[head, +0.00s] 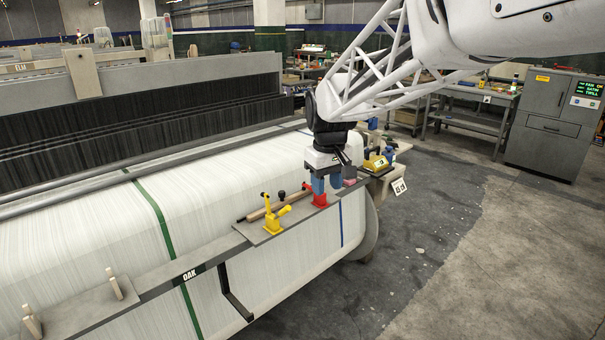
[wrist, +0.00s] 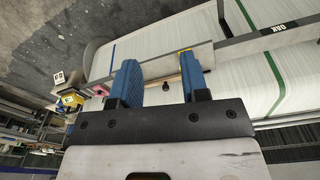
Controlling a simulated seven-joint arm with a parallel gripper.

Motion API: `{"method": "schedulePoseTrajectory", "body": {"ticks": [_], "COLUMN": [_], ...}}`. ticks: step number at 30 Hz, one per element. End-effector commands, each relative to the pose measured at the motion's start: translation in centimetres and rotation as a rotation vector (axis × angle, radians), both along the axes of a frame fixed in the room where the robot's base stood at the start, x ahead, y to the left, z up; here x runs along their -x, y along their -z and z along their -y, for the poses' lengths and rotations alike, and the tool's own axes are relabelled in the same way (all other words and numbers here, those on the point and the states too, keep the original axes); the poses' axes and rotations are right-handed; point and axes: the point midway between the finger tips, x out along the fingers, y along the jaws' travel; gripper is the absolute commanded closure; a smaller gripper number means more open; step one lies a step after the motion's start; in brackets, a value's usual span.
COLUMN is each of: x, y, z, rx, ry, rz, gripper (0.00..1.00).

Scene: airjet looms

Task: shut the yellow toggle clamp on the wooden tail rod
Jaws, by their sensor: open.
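The yellow toggle clamp (head: 272,224) stands on a grey plate at the front of the loom, with a yellow part sticking upright. The wooden tail rod (head: 290,204) lies slantwise behind and beside it. My gripper (head: 326,184) points down to the right of the yellow clamp, over a red clamp (head: 319,198), apart from the yellow one. In the wrist view my gripper's blue fingers (wrist: 158,78) are spread with nothing gripped. A bit of yellow (wrist: 184,50) shows behind the right finger, and a dark knob (wrist: 165,87) shows between the fingers. Contact with the red clamp is unclear.
The white warp beam (head: 90,220) fills the left and middle. A yellow and blue device (head: 376,164) and a small numbered tag (head: 400,187) sit right of my gripper. Two wooden pegs (head: 114,284) stand at the lower left. The floor at right is open.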

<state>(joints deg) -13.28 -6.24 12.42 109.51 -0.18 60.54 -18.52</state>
Motion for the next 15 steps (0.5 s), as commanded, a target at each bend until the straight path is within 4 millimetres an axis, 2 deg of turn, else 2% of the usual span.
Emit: {"method": "schedulePoseTrajectory", "body": {"ticks": [3,9,15], "x": [-3.0,-7.3,-10.3], "y": [0.9,2.5,3.9], "z": [-2.3,-6.2,-9.1], "rx": [0.005,0.012,0.018], "ry": [-0.053,-0.139,-0.202], "rz": [-0.016,-0.040,-0.056], "gripper": [0.58,0.58,0.58]}}
